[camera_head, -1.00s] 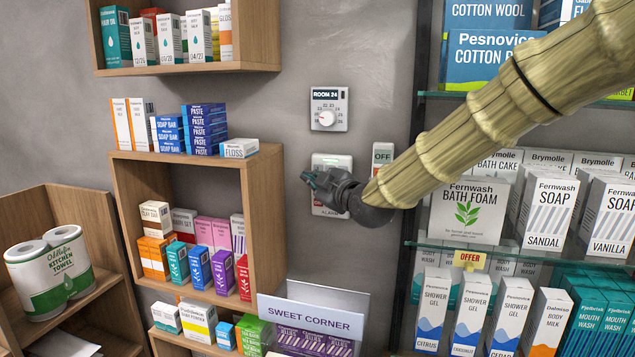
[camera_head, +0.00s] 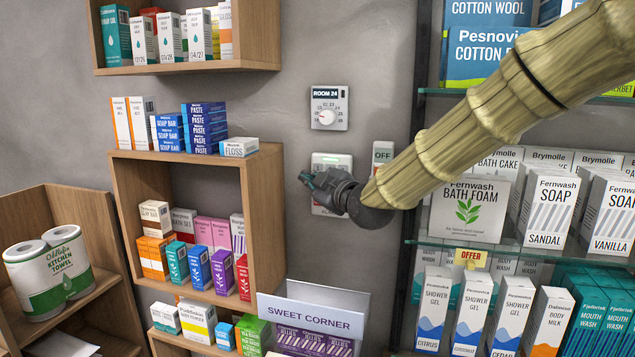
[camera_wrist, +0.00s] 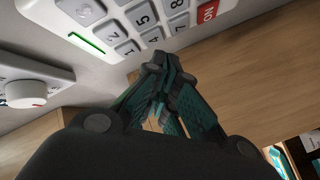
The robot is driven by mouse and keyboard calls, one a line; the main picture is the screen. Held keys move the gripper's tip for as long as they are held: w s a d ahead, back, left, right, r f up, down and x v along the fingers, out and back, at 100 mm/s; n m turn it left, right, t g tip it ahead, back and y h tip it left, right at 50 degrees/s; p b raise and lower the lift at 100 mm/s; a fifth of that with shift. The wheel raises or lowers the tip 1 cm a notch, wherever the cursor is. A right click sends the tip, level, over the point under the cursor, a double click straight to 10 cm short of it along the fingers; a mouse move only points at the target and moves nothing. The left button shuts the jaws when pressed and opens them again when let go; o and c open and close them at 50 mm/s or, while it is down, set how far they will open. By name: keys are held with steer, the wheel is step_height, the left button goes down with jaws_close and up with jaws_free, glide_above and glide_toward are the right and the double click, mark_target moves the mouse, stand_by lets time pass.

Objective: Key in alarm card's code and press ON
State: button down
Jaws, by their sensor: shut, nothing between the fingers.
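The white alarm keypad (camera_head: 331,160) is on the grey wall, mostly hidden behind my gripper in the head view. In the wrist view the keypad (camera_wrist: 165,42) shows at a slant, with a lit green strip (camera_wrist: 86,43), grey number keys and a red NO key (camera_wrist: 208,12). The ON key is not in view. My gripper (camera_head: 305,178) is shut and empty. In the wrist view its fingertips (camera_wrist: 154,66) are just off the pad's edge near the 4 key (camera_wrist: 152,35); I cannot tell whether they touch. I cannot make out an alarm card.
A room dial (camera_head: 329,108) is above the keypad and an OFF plate (camera_head: 383,155) is to its right. A wooden shelf (camera_head: 262,220) stands to the left and stocked glass shelves (camera_head: 520,247) to the right. A Sweet Corner box (camera_head: 315,315) is below.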

steer(key=shift+s+a+b, duration=0.25)
steer(key=shift+s+b, duration=0.05)
steer(key=shift+s, duration=0.5)
steer(key=shift+s+a+b, duration=0.25)
steer(key=shift+s+a, duration=0.05)
steer(key=shift+s, duration=0.5)
steer(key=shift+s+a+b, duration=0.25)
steer(key=shift+s+b, duration=0.05)
steer(key=shift+s, duration=0.5)
steer(key=shift+f, duration=0.1)
stand_by(0.3)
